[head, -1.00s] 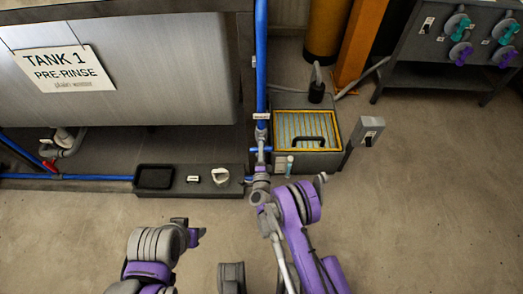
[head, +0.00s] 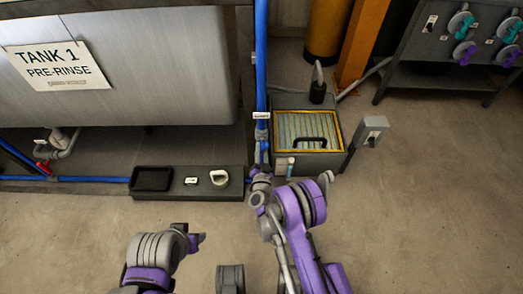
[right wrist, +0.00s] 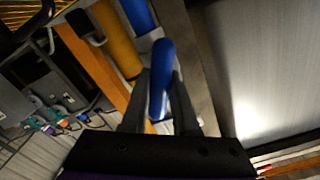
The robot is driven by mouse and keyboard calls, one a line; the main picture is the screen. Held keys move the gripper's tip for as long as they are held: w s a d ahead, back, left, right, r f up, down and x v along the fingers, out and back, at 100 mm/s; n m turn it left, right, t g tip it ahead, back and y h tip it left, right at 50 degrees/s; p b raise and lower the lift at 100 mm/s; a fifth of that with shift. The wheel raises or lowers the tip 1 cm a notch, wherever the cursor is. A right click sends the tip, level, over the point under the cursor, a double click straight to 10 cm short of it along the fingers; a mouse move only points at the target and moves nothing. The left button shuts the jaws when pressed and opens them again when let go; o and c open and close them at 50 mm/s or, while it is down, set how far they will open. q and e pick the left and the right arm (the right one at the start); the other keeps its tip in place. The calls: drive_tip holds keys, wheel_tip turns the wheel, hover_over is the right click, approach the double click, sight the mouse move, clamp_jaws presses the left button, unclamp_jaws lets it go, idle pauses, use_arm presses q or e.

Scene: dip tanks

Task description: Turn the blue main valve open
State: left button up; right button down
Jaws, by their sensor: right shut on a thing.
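The blue valve handle (right wrist: 160,80) shows upright between the two fingers of my right gripper (right wrist: 160,110) in the right wrist view. The fingers are shut on it. In the head view my right gripper (head: 261,172) is at the lower part of the vertical blue pipe (head: 261,70), just below a small white label (head: 262,115). My wrist hides most of the valve there, so its exact angle is hard to tell. My left gripper (head: 197,241) is low in the head view, away from the pipes; its fingers are too unclear to judge.
The Tank 1 pre-rinse tank (head: 150,80) stands left of the pipe. A low grey ledge (head: 207,191) holds a black tray (head: 152,179) and a white ring-shaped object (head: 219,178). A yellow-rimmed box (head: 340,130) and a switch post (head: 371,135) stand right. Floor in front is open.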

drive_tip(key=n, duration=0.5)
drive_tip(key=shift+n, duration=0.3)
idle(0.5)
drive_tip(key=c, duration=0.7)
unclamp_jaws()
use_arm(q)
drive_tip(key=shift+s, duration=0.1)
